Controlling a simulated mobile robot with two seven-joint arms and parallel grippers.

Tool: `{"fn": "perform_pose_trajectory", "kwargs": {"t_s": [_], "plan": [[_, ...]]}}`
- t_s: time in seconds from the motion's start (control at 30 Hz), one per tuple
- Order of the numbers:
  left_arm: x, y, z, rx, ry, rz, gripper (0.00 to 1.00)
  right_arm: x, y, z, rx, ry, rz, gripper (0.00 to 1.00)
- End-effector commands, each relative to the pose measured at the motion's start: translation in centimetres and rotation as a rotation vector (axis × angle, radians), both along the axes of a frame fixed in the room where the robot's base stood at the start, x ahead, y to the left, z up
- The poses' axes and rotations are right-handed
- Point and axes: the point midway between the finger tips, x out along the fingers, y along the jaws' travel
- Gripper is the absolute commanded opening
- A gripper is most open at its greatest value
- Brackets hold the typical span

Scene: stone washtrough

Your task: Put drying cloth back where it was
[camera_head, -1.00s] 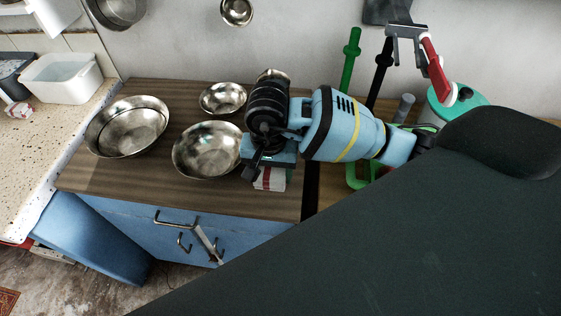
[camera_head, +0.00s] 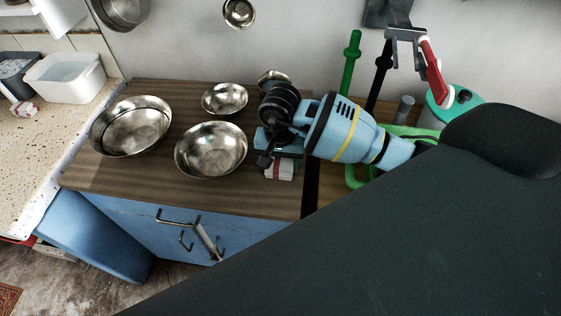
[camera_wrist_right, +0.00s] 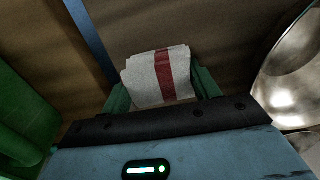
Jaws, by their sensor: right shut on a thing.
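The drying cloth (camera_head: 281,168) is white with a red stripe and folded into a small pad. It also shows in the right wrist view (camera_wrist_right: 146,82), between the two green fingers of my right gripper (camera_wrist_right: 163,90). This gripper (camera_head: 279,155) is shut on it and points down over the right end of the wooden worktop (camera_head: 130,182). The cloth is low over or on the worktop; I cannot tell whether it touches. My left gripper is not in view.
A large steel bowl (camera_head: 211,150) stands just left of the cloth, with a smaller bowl (camera_head: 224,99) behind and stacked bowls (camera_head: 130,126) further left. A similar red-and-white cloth (camera_head: 24,109) lies by the white basin (camera_head: 66,79). Green tubing (camera_head: 352,175) is at right.

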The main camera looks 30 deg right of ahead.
Motion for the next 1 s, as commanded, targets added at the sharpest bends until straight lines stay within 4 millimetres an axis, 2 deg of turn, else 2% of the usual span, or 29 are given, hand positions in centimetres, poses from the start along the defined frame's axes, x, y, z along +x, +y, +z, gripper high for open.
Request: {"fn": "perform_pose_trajectory", "kwargs": {"t_s": [0.3, 0.33, 0.5, 0.77, 1.0], "plan": [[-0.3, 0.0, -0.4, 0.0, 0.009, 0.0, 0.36, 0.0, 0.0, -0.4, -0.001, 0.002, 0.0, 0.43], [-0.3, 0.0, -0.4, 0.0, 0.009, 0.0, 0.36, 0.0, 0.0, -0.5, -0.001, 0.002, 0.001, 0.62], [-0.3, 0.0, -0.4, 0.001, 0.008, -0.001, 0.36, 0.0, 0.0, -0.3, -0.001, 0.001, 0.0, 0.83], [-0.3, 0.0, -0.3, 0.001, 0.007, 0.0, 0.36, 0.0, 0.0, -0.3, 0.0, 0.0, 0.0, 0.83], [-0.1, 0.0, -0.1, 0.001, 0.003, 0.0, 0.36, 0.1, 0.0, 2.2, -0.001, -0.004, 0.0, 0.83]]}}
